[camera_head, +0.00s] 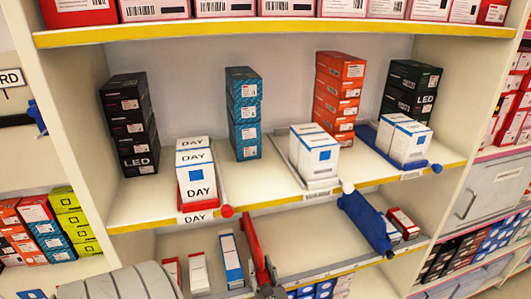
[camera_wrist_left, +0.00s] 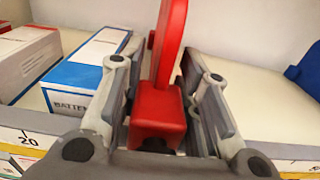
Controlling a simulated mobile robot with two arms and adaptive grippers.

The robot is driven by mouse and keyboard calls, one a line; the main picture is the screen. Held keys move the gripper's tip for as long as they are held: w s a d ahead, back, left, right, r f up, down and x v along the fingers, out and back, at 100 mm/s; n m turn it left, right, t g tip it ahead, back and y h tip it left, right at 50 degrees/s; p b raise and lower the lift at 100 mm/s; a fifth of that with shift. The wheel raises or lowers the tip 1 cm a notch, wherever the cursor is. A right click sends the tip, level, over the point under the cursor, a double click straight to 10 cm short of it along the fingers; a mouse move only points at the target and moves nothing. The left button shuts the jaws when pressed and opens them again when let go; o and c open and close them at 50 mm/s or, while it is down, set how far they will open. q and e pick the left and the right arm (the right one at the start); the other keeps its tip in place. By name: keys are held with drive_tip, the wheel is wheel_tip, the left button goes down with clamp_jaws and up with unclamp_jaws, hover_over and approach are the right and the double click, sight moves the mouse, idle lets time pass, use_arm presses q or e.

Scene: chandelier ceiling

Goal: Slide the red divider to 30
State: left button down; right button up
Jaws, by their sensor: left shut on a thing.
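The red divider (camera_head: 252,242) stands upright on the lower shelf, running from back to front. My left gripper (camera_head: 266,288) is at its front end, low in the head view. In the left wrist view the red divider (camera_wrist_left: 160,112) has a block-shaped front end, and the left gripper's fingers (camera_wrist_left: 165,108) are shut on it from both sides. A label reading 20 (camera_wrist_left: 28,140) shows on the shelf edge to the left of the divider. No label reading 30 is legible. My right gripper is not in view.
A blue and white battery box (camera_wrist_left: 88,72) lies left of the divider, with a red and white box (camera_wrist_left: 24,58) farther left. Bare shelf (camera_head: 315,240) lies to the right, up to a blue divider (camera_head: 366,222). The upper shelf (camera_head: 270,185) is overhead.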

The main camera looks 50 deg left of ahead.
use_arm(q)
drive_tip(key=c, duration=1)
unclamp_jaws()
drive_tip(key=shift+c, duration=0.2)
drive_tip(key=v, duration=1.2)
drive_tip(key=shift+f, duration=0.15)
